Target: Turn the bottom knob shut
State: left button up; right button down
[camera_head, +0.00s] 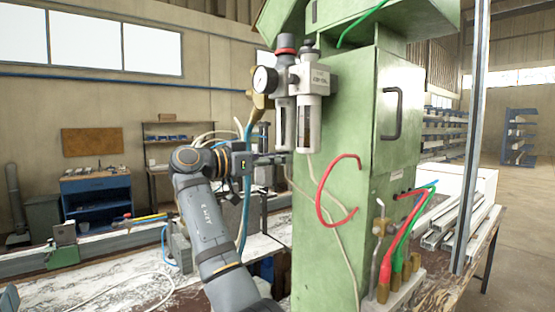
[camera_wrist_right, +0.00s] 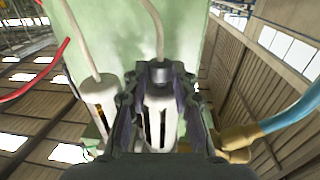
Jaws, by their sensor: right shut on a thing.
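The bottom knob (camera_wrist_right: 160,73) is a small dark grey cylinder at the lower end of a pale filter bowl (camera_wrist_right: 160,112), with a thin white tube coming out of it. My right gripper (camera_wrist_right: 159,80) has its two fingers closed around the knob, one on each side, in the right wrist view. In the head view my right gripper (camera_head: 275,159) reaches from the left to the underside of the left bowl (camera_head: 284,122) on the green machine (camera_head: 345,210). The knob is hidden there. My left gripper is not in view.
A pressure gauge (camera_head: 265,80), a red-ringed top knob (camera_head: 285,51) and a second bowl (camera_head: 309,124) sit close to the gripper. A brass elbow (camera_wrist_right: 237,139) with a blue hose (camera_wrist_right: 292,112) is beside the fingers. A red hose (camera_head: 322,188) loops from the machine's front.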

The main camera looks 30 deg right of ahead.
jog(key=shift+s+d+n+t+y+b, duration=0.25)
jog(key=shift+s+n+t+y+b, duration=0.15)
jog(key=shift+n+t+y+b, duration=1.85)
jog(key=shift+s+d+n+t+y+b, duration=0.35)
jog(key=shift+n+t+y+b, duration=1.15)
jog(key=shift+n+t+b, duration=1.35)
jog(key=shift+s+d+n+t+y+b, duration=0.2)
jog(key=shift+s+n+t+y+b, duration=0.25)
jog(key=shift+n+t+y+b, duration=2.15)
jog(key=shift+m+t+h+p, duration=0.45)
jog(key=shift+m+t+p, duration=0.15)
jog(key=shift+t+p, duration=0.4)
jog(key=c, duration=1.1)
grip_release()
